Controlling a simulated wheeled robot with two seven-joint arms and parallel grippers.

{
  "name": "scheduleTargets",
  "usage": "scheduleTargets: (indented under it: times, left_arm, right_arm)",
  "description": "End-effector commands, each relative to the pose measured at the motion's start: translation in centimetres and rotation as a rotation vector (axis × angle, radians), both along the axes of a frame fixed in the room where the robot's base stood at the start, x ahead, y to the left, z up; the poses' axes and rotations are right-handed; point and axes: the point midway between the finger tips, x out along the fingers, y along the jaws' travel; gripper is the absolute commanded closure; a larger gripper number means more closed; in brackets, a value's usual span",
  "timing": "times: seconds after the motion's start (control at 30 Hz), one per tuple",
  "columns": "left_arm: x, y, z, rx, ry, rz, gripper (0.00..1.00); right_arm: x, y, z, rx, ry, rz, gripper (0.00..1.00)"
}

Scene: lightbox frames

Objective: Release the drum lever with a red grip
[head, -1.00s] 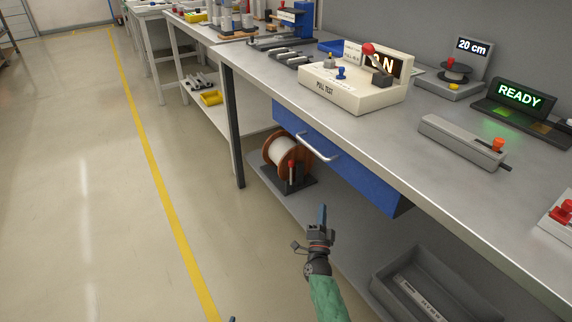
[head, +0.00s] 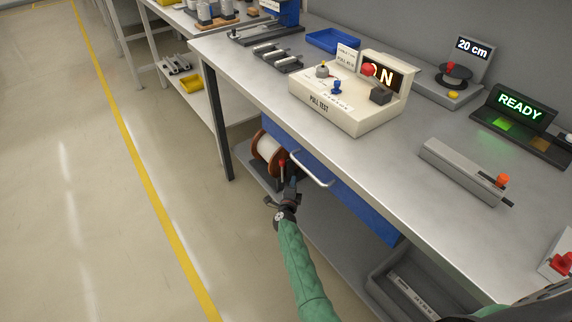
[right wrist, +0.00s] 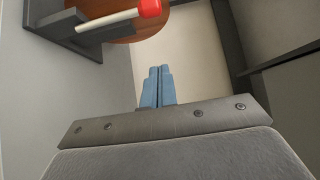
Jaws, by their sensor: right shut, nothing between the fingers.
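The drum (head: 267,147), an orange-brown spool wound with white, stands on the shelf under the bench. Its lever has a red grip (head: 283,163) and shows just in front of the drum. In the right wrist view the red grip (right wrist: 150,8) sits at the end of a pale lever rod (right wrist: 106,21) at the top, with the orange flange behind it. My right gripper (head: 292,182) is shut and empty, close to the lever in the head view. In the wrist view its blue fingertips (right wrist: 158,72) lie together below the red grip, apart from it. My left gripper is out of view.
The blue drawer (head: 345,190) with its metal handle (head: 312,169) hangs under the bench top (head: 400,160), close to my right gripper. A grey bin (head: 385,285) is on the lower shelf at right. The floor left of the bench is clear.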

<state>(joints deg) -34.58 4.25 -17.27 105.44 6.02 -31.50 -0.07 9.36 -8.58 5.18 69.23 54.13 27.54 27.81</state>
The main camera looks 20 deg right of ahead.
Motion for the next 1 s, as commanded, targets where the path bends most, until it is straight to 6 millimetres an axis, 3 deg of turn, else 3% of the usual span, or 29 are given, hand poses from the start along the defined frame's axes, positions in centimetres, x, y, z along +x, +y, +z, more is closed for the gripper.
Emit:
scheduleTargets:
  times: [0.33, 0.9, 1.0]
  left_arm:
    - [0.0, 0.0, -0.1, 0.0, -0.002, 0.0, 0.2]
    - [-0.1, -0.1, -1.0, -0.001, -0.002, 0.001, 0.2]
    - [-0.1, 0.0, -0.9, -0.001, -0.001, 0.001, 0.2]
  right_arm:
    - [1.2, -0.6, 0.1, -0.002, -0.001, 0.001, 1.0]
    - [9.2, -4.6, 0.3, -0.003, -0.002, 0.0, 1.0]
    - [9.2, -2.7, 0.2, -0.001, 0.0, 0.002, 1.0]
